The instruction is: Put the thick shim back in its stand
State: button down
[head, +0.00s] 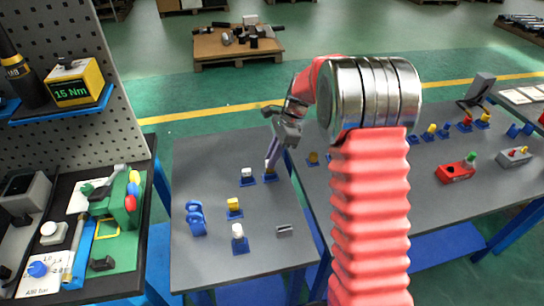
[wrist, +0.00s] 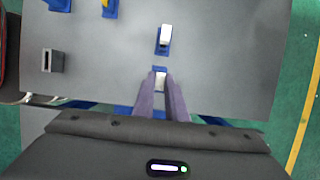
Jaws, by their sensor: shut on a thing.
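My gripper (head: 272,163) is low over the grey table. It is shut on a small pale piece, the thick shim (wrist: 161,80), which shows between the fingertips in the wrist view. A blue stand (head: 271,178) is right below the fingertips in the head view, and its blue edge (wrist: 159,69) shows just past them in the wrist view. The fingers hide most of the shim and stand, so I cannot tell whether the shim is seated or just above.
A blue stand with a white block (head: 247,174) is close by, also in the wrist view (wrist: 164,38). Further off are a yellow piece's stand (head: 234,205), a white piece's stand (head: 239,236), a blue part (head: 196,217) and a grey slotted block (head: 284,231). A second table (head: 400,195) stands right.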

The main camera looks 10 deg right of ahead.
jog(key=shift+f, duration=0.6)
jog(key=shift+f, duration=0.45)
jog(key=c, duration=1.7)
grip_release()
jog(key=shift+r, duration=0.1)
jog(key=shift+v, duration=2.4)
jog(key=v, duration=1.3)
jog(key=shift+d+r, duration=0.2)
jog(key=shift+r, duration=0.15)
